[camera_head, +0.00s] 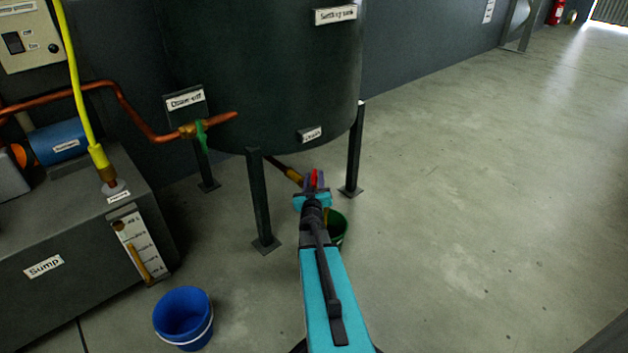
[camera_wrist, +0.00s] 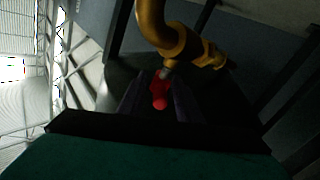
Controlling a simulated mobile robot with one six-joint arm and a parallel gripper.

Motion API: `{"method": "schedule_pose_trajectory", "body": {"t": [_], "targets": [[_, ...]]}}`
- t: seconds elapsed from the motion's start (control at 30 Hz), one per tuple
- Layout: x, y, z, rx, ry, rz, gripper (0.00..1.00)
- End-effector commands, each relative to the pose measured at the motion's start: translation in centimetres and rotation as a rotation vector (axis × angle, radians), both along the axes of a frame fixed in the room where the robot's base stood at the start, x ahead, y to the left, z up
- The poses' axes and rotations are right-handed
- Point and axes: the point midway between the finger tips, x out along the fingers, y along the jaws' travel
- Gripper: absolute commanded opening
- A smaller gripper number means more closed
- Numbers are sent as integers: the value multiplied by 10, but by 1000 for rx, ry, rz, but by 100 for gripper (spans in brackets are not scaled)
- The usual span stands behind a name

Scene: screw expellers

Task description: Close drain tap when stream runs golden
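The drain tap has a red handle (camera_head: 314,178) on a brass pipe (camera_head: 288,172) under the dark settling tank (camera_head: 265,70). In the wrist view the red handle (camera_wrist: 160,92) hangs below the brass valve body (camera_wrist: 180,45). My gripper (camera_head: 313,185) is at the tap, its fingers (camera_wrist: 160,100) on either side of the handle. Gaps seem to show between fingers and handle, so it looks open. A green bucket (camera_head: 340,228) stands on the floor below, partly hidden by my arm. A small golden-brown streak (camera_head: 326,215) shows above it, mostly hidden.
Tank legs (camera_head: 258,205) stand left and right of the tap. A blue bucket (camera_head: 184,317) stands beside the sump (camera_head: 60,260). A copper draw-off pipe with a green handle (camera_head: 202,136) is at the tank's left. The floor at right is clear.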

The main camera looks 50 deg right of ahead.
Motion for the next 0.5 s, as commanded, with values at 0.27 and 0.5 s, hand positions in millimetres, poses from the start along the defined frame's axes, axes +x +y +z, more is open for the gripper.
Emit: {"method": "schedule_pose_trajectory", "body": {"t": [0.27,0.5], "targets": [[5,-6,0,-1,1,0,32],[5,-6,0,-1,1,0,26]]}}
